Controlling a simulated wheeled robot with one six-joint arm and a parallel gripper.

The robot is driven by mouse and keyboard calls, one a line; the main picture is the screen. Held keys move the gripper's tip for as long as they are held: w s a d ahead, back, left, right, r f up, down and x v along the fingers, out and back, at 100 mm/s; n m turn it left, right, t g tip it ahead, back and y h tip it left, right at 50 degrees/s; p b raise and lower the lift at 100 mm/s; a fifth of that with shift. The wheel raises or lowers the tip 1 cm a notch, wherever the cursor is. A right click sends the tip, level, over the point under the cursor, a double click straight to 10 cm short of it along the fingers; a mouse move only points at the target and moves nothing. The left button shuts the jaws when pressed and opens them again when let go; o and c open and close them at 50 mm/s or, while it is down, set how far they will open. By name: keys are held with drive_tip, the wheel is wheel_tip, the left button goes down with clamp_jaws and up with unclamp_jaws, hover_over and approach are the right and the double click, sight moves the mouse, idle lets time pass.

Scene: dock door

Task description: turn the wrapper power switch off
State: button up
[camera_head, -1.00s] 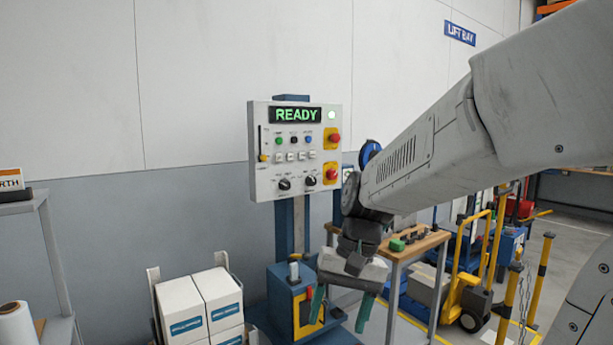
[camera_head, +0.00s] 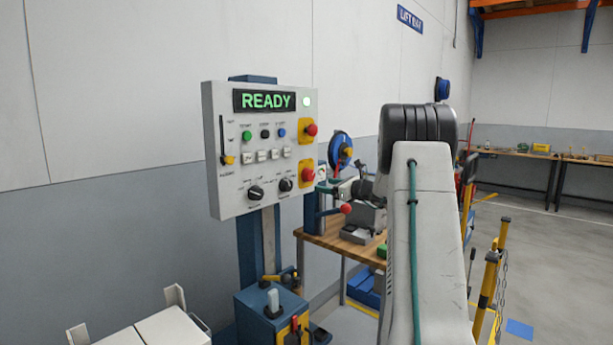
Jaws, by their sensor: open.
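Below, a blue box (camera_head: 255,305) bears a yellow plate with a dark and red handle (camera_head: 293,331). The labels are too small to show which control is the power switch. My gripper (camera_head: 326,186) is small and mostly hidden behind my arm, right of the panel, apparently touching nothing.
A wooden workbench (camera_head: 317,238) with a vise (camera_head: 362,222) stands right of the panel. A blue reel (camera_head: 341,147) hangs on the wall behind it. White cartons (camera_head: 165,330) stand at lower left. Yellow posts (camera_head: 487,290) and a chain are at right, with open floor beyond.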

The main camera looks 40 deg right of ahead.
sight(312, 176)
drive_tip(key=w, duration=0.2)
drive_tip(key=w+r+m, duration=0.1)
drive_tip(key=w, duration=0.2)
drive_tip(key=w+m, duration=0.1)
drive_tip(key=w, duration=0.2)
drive_tip(key=shift+d+r+t+h, duration=0.25)
drive_tip(key=shift+d+t+h, duration=0.05)
drive_tip(key=shift+t, duration=0.1)
drive_tip(key=c, duration=1)
